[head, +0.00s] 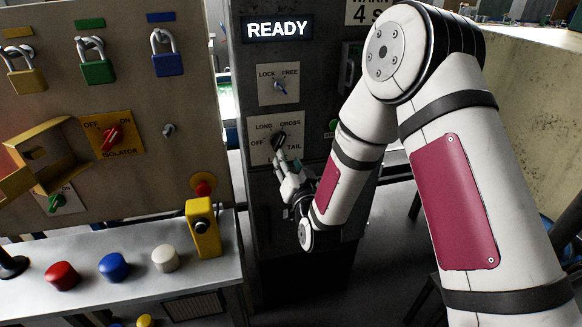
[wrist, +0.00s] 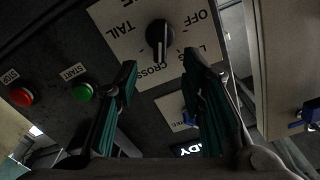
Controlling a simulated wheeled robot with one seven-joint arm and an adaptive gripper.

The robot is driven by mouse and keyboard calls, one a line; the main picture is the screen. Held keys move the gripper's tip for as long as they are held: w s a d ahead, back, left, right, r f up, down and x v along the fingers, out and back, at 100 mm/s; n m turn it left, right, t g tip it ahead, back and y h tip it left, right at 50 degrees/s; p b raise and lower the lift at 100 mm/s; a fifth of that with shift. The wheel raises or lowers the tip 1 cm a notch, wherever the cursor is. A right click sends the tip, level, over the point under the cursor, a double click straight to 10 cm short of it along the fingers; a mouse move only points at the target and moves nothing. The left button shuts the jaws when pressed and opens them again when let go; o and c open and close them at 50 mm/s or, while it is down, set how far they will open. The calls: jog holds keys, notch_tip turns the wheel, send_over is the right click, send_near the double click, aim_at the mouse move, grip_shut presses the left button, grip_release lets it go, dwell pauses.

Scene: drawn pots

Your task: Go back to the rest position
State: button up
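My gripper (wrist: 159,64) is open, its two dark green-padded fingers apart with nothing between them. In the head view my gripper (head: 282,163) is at the dark cabinet, just below a black rotary knob (head: 279,139). In the wrist view the knob (wrist: 159,36) sits beyond the fingertips, on a pale plate marked OFF, LONG, CROSS and TAIL; its white mark points towards CROSS. A small gap seems to lie between fingers and knob, but I cannot tell how wide. My arm hides part of the cabinet's right side.
A lit READY display (head: 278,28) and a LOCK/FREE switch (head: 279,86) are above the knob. START (wrist: 82,92) and STOP (wrist: 21,97) buttons are beside it. To the left stands a board with padlocks (head: 97,68), an open yellow box (head: 42,158) and a button bench (head: 127,290).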

jog(key=shift+v, duration=0.9)
jog(key=s+d+r+n+g+h, duration=0.25)
jog(key=s+d+r+g, duration=0.4)
jog(key=d+r, duration=0.6)
jog(key=s+d+r+g, duration=0.1)
jog(key=s+d, duration=0.1)
jog(key=s, duration=0.7)
jog(key=s+d+r+g+h, duration=0.1)
jog(key=s+d+r+g, duration=0.1)
jog(key=s, duration=0.7)
jog(key=s+d+r+g+h, duration=0.1)
jog(key=s+d, duration=0.3)
jog(key=s, duration=0.5)
jog(key=shift+r+m+g+b, duration=0.3)
jog(key=shift+m+g+b, duration=0.05)
jog(key=shift+g, duration=0.3)
jog(key=shift+h, duration=0.25)
jog(key=shift+c, duration=0.6)
